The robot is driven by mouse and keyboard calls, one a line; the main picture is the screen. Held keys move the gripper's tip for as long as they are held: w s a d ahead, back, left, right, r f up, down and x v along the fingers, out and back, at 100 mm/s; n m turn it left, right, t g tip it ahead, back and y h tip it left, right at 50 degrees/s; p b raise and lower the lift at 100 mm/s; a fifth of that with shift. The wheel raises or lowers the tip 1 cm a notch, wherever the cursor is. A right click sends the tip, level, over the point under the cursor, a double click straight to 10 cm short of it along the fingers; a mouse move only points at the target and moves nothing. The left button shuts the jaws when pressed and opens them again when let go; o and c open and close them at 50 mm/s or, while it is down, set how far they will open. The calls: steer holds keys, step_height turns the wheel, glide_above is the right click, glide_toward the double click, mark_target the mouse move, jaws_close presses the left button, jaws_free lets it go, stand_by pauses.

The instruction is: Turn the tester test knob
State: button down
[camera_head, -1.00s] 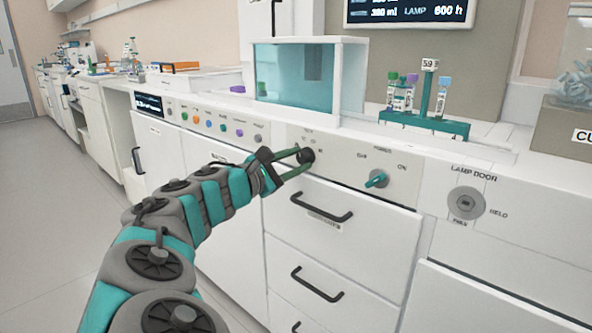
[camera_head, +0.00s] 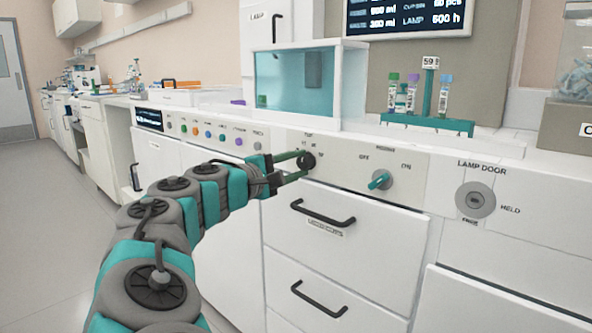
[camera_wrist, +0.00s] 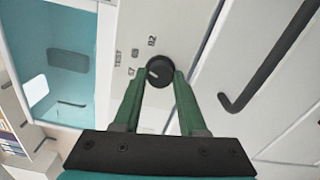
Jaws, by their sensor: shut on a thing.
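The test knob (camera_head: 307,161) is a round black dial on the white front panel (camera_head: 343,173), above a drawer. In the wrist view the knob (camera_wrist: 159,68) has a pale pointer line, and small number marks stand around it. My gripper (camera_head: 300,161) reaches it from the left, with its two green fingers on either side of the knob. In the wrist view my gripper (camera_wrist: 157,75) is shut on the knob at the fingertips. The far side of the knob is partly hidden by the fingers in the head view.
A teal knob (camera_head: 379,180) is to the right on the same panel, and a round lamp door lock (camera_head: 475,200) is farther right. Drawer handles (camera_head: 322,214) stick out below. A teal-windowed box (camera_head: 295,78) and a tube rack (camera_head: 425,124) stand on the counter.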

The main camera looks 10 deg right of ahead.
stand_by(0.4)
steer(key=shift+c, duration=2.3)
jaws_free()
steer(key=v, duration=0.7)
steer(key=shift+s+a, duration=0.25)
steer(key=shift+a, duration=0.05)
